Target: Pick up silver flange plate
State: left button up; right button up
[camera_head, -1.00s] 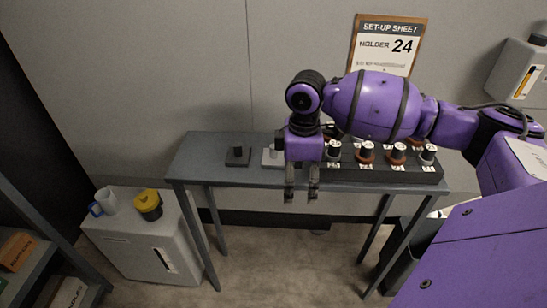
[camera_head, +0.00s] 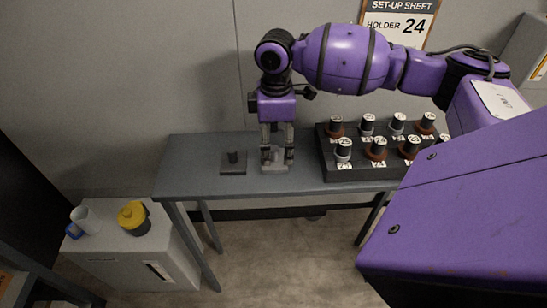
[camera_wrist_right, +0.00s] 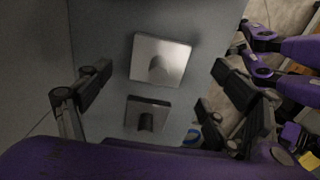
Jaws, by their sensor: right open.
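The silver flange plate (camera_wrist_right: 178,57), a light square plate with a short round post, lies flat on the grey table in the right wrist view. In the head view it (camera_head: 274,168) is partly hidden behind my right gripper (camera_head: 277,155). My right gripper is open and points down above the plate; it holds nothing. In the right wrist view its two fingers (camera_wrist_right: 165,86) stand apart on either side, with the plate between them towards the upper part. I cannot tell the exact height above it. My left gripper is not in view.
A black rack (camera_head: 330,163) of several numbered holders stands at the right. The narrow table (camera_head: 190,182) has bare room at its left end.

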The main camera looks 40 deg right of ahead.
aim_at(274, 148)
notch_tip(274, 148, down, 5)
jog(key=shift+w+a+r, duration=0.1)
jog(key=shift+w+r, duration=0.05)
jog(key=c, duration=1.5)
jog(key=shift+r, duration=0.1)
